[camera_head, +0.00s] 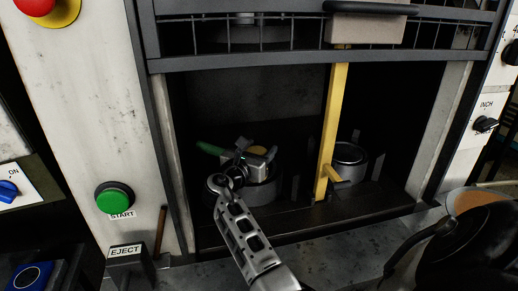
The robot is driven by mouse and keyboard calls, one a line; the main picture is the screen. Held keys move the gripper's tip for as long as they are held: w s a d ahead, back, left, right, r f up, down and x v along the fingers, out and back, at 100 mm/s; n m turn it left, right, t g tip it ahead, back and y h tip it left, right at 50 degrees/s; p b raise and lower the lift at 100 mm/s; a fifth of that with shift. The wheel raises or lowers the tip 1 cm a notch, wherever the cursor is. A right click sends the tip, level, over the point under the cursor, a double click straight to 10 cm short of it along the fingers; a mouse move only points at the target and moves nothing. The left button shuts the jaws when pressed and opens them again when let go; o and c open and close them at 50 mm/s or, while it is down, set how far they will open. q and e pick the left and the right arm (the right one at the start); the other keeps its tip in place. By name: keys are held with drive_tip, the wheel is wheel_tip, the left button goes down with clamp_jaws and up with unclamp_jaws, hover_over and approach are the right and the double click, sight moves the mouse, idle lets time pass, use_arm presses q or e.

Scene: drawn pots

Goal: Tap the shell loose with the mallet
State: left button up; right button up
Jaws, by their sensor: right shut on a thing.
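My right gripper (248,162) is inside the dark machine bay, at the end of the grey arm rising from the bottom middle. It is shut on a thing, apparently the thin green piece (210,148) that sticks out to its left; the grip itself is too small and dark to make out. A round dark metal base (262,193) lies just below the gripper, partly hidden by it. I cannot tell whether they touch. A yellowish patch shows behind the jaws. I cannot clearly identify the mallet or the shell. My left gripper is not in view.
A yellow upright bar (331,120) stands right of the gripper, before a round metal cup (348,160). A barred gate (300,45) crosses above. A green START button (114,198) and an EJECT box (127,262) are left. A dark rounded object (475,250) fills the lower right.

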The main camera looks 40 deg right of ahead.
wheel_tip(320, 180, up, 2)
drive_tip(key=shift+r, duration=0.25)
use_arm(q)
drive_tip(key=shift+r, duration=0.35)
